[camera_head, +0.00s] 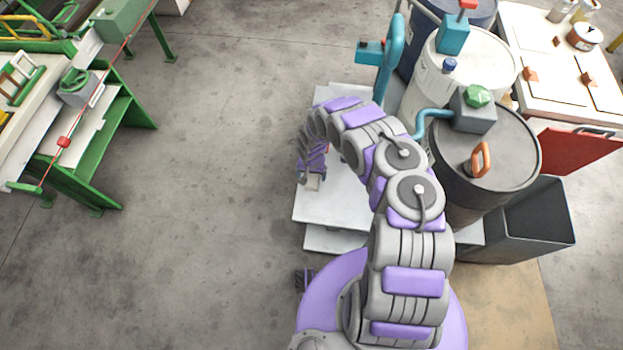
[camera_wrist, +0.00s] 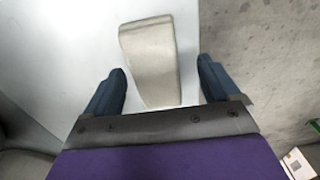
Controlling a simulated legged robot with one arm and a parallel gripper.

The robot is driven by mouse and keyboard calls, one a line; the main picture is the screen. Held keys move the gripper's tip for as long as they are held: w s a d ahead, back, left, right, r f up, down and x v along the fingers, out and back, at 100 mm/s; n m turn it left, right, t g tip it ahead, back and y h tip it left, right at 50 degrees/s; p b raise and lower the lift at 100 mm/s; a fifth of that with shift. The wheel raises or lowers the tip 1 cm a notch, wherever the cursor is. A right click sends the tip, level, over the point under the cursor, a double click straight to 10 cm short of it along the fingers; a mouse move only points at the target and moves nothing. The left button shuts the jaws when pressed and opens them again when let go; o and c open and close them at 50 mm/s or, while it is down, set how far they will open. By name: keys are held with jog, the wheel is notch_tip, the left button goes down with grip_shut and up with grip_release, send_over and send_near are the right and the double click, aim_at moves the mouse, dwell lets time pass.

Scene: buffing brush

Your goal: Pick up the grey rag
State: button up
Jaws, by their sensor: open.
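A pale grey-beige folded piece (camera_wrist: 150,60), which looks like the grey rag, lies on a white surface (camera_wrist: 75,45) in the wrist view. My gripper (camera_wrist: 163,72) is open, with one dark blue finger on each side of the rag's near half and a visible gap on both sides. The rag is between the fingers but not gripped. In the head view, my gripper (camera_head: 312,167) is over the left edge of the white platform (camera_head: 335,200). A small pale patch just below it may be the rag, mostly hidden there.
A dark open bin (camera_head: 540,225) is at the right. Green machinery (camera_head: 100,150) stands at the left. The concrete floor (camera_head: 220,150) between is clear.

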aim_at(313, 176)
jog(key=shift+d, duration=0.45)
jog(key=shift+c, duration=1.3)
jog(key=shift+a, duration=0.3)
jog(key=c, duration=0.7)
jog(key=shift+d, duration=0.15)
jog(key=shift+c, duration=1)
jog(key=shift+r, duration=0.15)
notch_tip(313, 176, up, 10)
jog(key=p, duration=0.4)
